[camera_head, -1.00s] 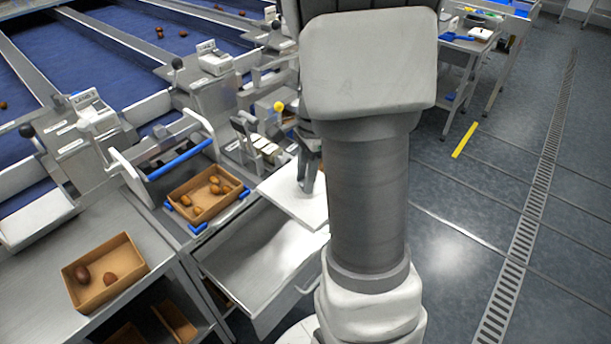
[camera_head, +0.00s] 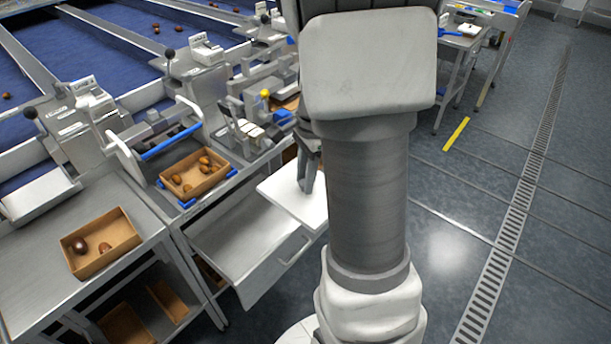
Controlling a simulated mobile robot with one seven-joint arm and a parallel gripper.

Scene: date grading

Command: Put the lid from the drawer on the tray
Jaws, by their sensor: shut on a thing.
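My gripper (camera_head: 306,184) is partly hidden behind my arm, with its fingers pointing down. It is shut on the flat white lid (camera_head: 276,194), which it holds out over the right end of the open drawer (camera_head: 236,247). The lid's right part is hidden by my arm. The drawer looks empty where it can be seen. A cardboard tray (camera_head: 178,193) with several brown dates sits between blue corner pieces on the bench, left of the lid and apart from it. It is uncovered.
A second cardboard tray (camera_head: 72,262) with dates stands on the left metal table (camera_head: 30,275). A white frame with a blue bar (camera_head: 172,141) rises behind the first tray. A device with levers (camera_head: 240,130) stands behind the lid. Open floor (camera_head: 450,250) lies to the right.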

